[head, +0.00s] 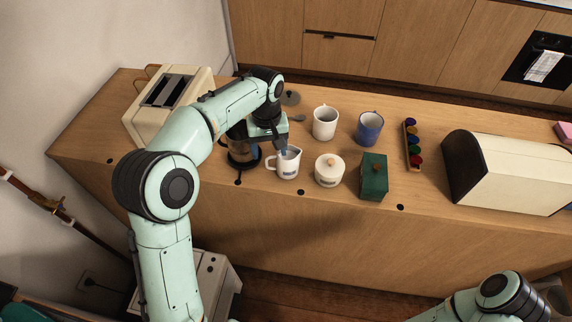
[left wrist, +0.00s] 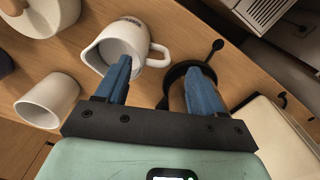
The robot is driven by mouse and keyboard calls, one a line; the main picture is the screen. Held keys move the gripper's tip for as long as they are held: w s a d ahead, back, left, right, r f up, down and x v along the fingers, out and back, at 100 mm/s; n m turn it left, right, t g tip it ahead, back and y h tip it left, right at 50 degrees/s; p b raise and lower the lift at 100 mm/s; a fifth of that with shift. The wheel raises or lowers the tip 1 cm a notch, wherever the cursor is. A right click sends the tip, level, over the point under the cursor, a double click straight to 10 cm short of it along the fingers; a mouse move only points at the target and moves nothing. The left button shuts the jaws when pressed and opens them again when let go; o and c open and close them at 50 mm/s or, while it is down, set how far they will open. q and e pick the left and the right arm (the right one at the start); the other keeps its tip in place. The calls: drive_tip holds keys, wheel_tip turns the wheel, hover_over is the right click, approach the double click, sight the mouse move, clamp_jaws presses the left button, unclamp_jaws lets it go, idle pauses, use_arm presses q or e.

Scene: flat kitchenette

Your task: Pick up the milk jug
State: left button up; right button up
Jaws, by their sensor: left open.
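The milk jug (head: 288,165) is a small white jug with a dark label, upright on the wooden counter, its handle to the left. My left gripper (head: 279,146) is right above it, fingers pointing down. In the left wrist view the jug (left wrist: 107,40) lies beyond my open left gripper (left wrist: 158,72). One blue finger overlaps the jug's mouth there, and the handle shows in the gap between the fingers. I cannot tell whether that finger is inside the jug or above it. The other finger is over the dark coffee press. My right gripper is out of view.
The coffee press (head: 241,155) stands close left of the jug. A lidded sugar pot (head: 329,172) and a green box (head: 373,180) stand to the right. A white mug (head: 325,124) and blue mug (head: 369,130) are behind. A toaster (head: 160,108) is at left, a bread bin (head: 505,172) at right.

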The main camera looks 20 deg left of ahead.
sight(285, 169)
use_arm(q)
drive_tip(key=shift+w+f, duration=0.15)
drive_tip(key=shift+f, duration=0.65)
wheel_tip(285, 169, down, 5)
drive_tip(key=shift+d+f+b, duration=0.1)
drive_tip(key=shift+b, duration=0.2)
clamp_jaws()
